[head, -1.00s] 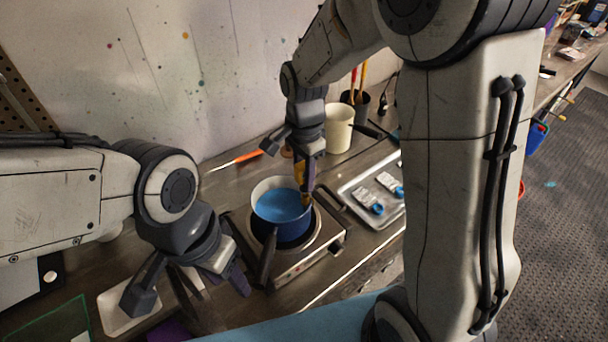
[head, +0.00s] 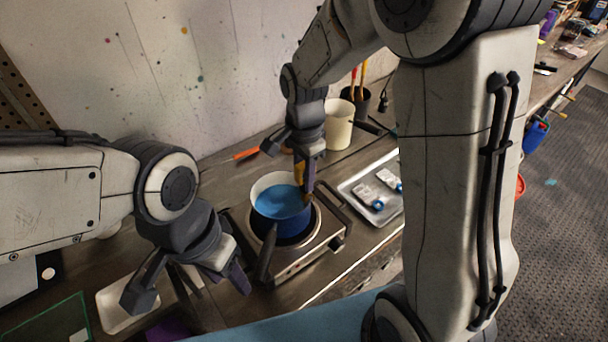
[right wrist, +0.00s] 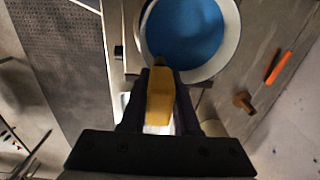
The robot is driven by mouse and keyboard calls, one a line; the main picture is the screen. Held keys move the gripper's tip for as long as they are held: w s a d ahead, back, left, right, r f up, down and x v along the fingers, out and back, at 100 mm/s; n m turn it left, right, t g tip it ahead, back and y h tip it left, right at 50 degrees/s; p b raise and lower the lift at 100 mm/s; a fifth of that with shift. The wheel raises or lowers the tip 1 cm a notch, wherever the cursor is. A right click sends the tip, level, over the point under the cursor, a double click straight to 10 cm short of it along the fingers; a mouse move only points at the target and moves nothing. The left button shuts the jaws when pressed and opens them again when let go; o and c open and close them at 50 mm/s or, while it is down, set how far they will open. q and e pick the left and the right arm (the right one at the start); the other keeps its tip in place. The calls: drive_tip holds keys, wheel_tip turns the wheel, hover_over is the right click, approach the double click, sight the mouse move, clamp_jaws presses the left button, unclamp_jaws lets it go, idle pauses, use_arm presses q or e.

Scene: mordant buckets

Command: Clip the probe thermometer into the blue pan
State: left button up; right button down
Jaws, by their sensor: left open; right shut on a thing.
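The blue pan (head: 284,222) stands on a hot plate and holds blue liquid. Its pale rim (right wrist: 235,35) and the liquid also show in the right wrist view. My right gripper (head: 306,186) is shut on a yellow body, apparently the probe thermometer (head: 299,170), at the pan's right rim. In the right wrist view, the yellow body (right wrist: 160,98) lies between the fingers, its far end at the rim. I cannot see its probe or tell whether its clip grips the rim. My left gripper (head: 190,290) is open and empty, left of the hot plate.
The hot plate (head: 309,260) sits near the counter's front edge, the pan's dark handle (head: 267,255) pointing forward. A metal tray (head: 358,207) with small packets lies to the right. A white tray (head: 112,305) is below my left gripper.

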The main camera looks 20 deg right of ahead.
drive_tip(key=shift+f, duration=0.35)
drive_tip(key=c, duration=0.6)
unclamp_jaws()
wheel_tip(320, 180, up, 10)
drive_tip(key=shift+r+b, duration=0.25)
drive_tip(key=shift+b, duration=0.55)
